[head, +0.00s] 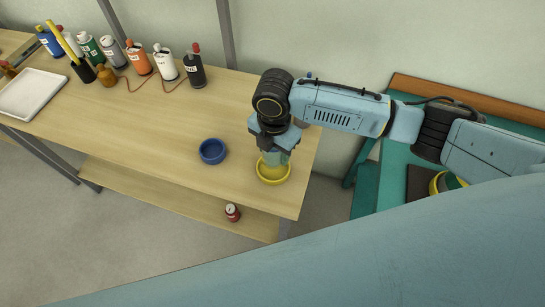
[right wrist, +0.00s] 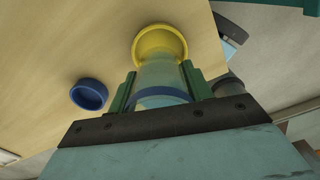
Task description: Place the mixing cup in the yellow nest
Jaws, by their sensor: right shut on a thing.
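The mixing cup (head: 274,158) is translucent, pale green in the head view, and stands roughly upright. In the right wrist view the cup (right wrist: 160,76) shows a blue band near its close end. My right gripper (head: 272,149) is shut on it, one green finger on each side. The yellow nest (head: 273,181) is a round ring near the table's right front corner, directly under the cup. In the right wrist view the cup's far end lies within the nest's rim (right wrist: 160,31). I cannot tell whether it touches the nest's floor. My left gripper is not in view.
A blue round nest (head: 212,151) sits empty left of the yellow one, also in the right wrist view (right wrist: 89,94). Several bottles (head: 138,58) and a white tray (head: 32,94) stand at the back left. A red can (head: 232,212) is on the lower shelf. The table's middle is clear.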

